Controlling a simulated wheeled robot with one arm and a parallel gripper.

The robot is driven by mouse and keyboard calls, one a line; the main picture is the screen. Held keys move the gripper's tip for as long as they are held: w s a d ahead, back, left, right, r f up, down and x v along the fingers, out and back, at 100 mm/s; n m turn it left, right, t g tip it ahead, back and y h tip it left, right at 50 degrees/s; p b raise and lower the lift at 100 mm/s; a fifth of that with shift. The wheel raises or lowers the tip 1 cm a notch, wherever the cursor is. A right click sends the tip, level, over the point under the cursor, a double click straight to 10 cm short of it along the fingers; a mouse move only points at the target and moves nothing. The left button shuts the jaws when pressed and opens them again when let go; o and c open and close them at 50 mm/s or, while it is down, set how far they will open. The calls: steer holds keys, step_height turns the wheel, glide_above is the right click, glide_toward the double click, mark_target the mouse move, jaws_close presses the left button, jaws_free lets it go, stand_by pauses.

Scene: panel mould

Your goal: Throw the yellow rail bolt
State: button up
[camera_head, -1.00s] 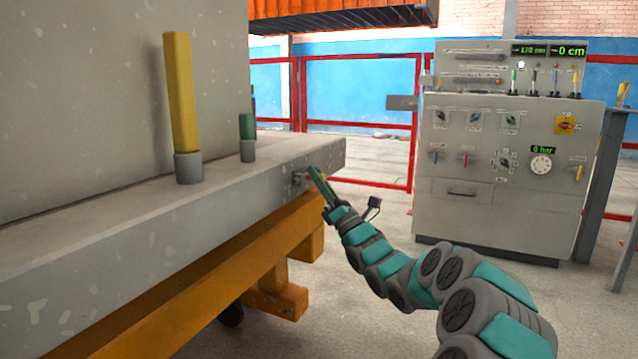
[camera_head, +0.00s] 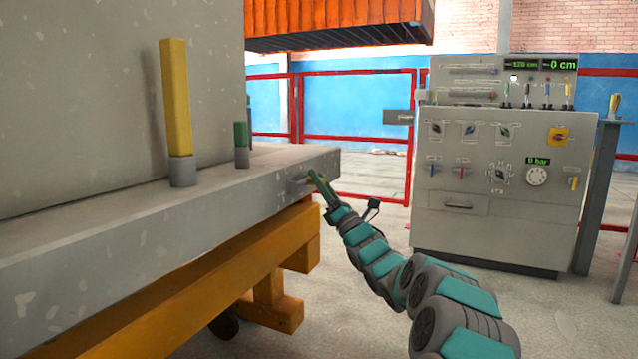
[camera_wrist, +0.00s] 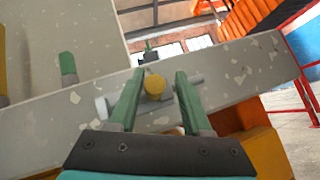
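The yellow rail bolt shows in the wrist view as a round yellow knob (camera_wrist: 154,86) on a grey bar lying along the side of the grey rail (camera_wrist: 235,72). In the head view the bolt (camera_head: 299,180) is a small grey fitting near the right end of the rail (camera_head: 200,215); its knob is mostly hidden by my fingers. My gripper (camera_head: 313,177) is at the bolt. In the wrist view its two green fingers (camera_wrist: 158,78) are open, one on each side of the knob, with a gap showing on both sides.
A yellow post (camera_head: 176,105) and a shorter green post (camera_head: 241,145) stand in grey sockets on the rail. An orange beam frame (camera_head: 200,285) is below. A grey control console (camera_head: 490,215) stands at the right. Open floor lies between rail and console.

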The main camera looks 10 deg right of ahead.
steer(key=shift+o, duration=0.2)
steer(key=shift+s+f, duration=0.1)
steer(key=v, duration=0.7)
steer(key=shift+s+f, duration=0.2)
stand_by(0.4)
